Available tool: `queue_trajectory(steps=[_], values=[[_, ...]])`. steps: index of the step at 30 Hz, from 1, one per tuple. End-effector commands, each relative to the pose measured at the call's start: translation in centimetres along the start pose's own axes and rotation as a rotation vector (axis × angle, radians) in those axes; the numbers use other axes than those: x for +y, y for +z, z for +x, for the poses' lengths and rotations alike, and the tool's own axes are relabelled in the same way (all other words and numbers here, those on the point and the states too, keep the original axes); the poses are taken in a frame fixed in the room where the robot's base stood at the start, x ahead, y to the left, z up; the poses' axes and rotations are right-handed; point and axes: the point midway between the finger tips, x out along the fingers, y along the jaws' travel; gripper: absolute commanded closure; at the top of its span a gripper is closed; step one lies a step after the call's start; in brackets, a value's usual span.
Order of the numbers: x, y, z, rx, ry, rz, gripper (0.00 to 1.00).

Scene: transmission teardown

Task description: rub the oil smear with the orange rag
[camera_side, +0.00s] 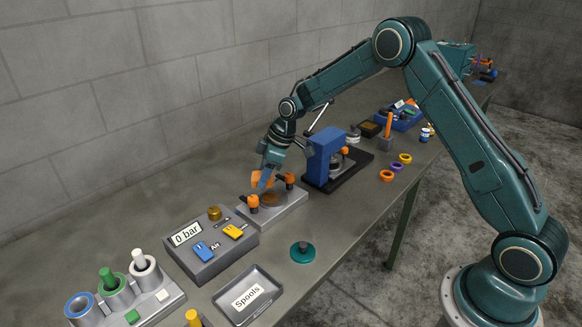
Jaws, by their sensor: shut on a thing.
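My gripper (265,182) points down over a light grey plate (282,212) on the bench. It is shut on the orange rag (257,178), which shows as an orange patch around the fingers. A brown patch, which looks like the oil smear (271,198), lies on the plate just below and right of the fingertips. Whether the rag touches it cannot be told at this size.
A blue press (324,152) is right behind. A grey "0 bar" box (212,262) and a Spools tray (272,299) are in front.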

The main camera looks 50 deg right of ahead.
Motion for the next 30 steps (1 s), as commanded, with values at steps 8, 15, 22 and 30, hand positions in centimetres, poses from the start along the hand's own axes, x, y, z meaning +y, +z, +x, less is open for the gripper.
queue_trajectory(steps=[8,15,22,30], values=[[-0.1,1.2,2.9,-0.001,-0.002,0.001,0.76],[-1.6,2.7,2.2,0.0,-0.001,0.001,0.76],[-3.1,4.1,1.6,-0.002,-0.002,0.001,0.76],[-4.4,5.2,1.1,-0.001,-0.001,0.001,0.76]])
